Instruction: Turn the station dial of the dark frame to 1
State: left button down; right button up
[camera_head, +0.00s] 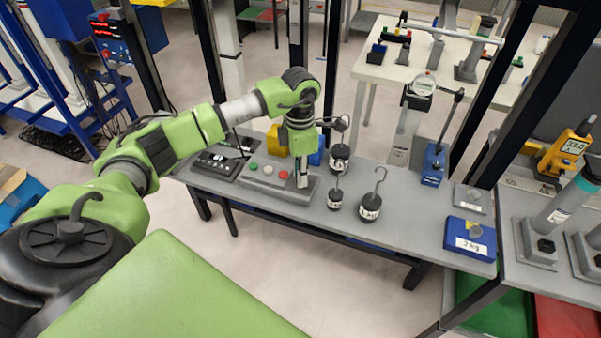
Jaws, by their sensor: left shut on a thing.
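A grey control box (262,185) lies on the grey bench top. It has a green button (254,166), a white button (268,170) and a red button (283,175) in a row. My left gripper (303,181) points down at the right end of this box, just right of the red button. It is shut on the station dial, which its fingers hide; the dial's pointer and numbers cannot be read. Dark upright posts (333,60) of the frame rise behind the bench. My right gripper is not in view.
Black hooked weights (370,207) stand close to the right of the box. A dark plate (218,160) lies to its left, and a yellow block (277,141) behind. A blue 2 kg block (469,237) sits at the bench's right end.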

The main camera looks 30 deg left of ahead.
pick_arm(q)
jog(key=n, duration=0.2)
jog(key=shift+n, duration=0.4)
jog(key=n, duration=0.3)
jog(key=shift+n+b, duration=0.4)
jog(key=n, duration=1.1)
jog(key=shift+r+n, duration=0.1)
jog(key=shift+n, duration=0.2)
jog(key=n+p, duration=0.1)
jog(key=n, duration=0.4)
jog(key=shift+t, duration=0.3)
jog(key=shift+n, duration=0.4)
jog(key=c, duration=1.9)
grip_release()
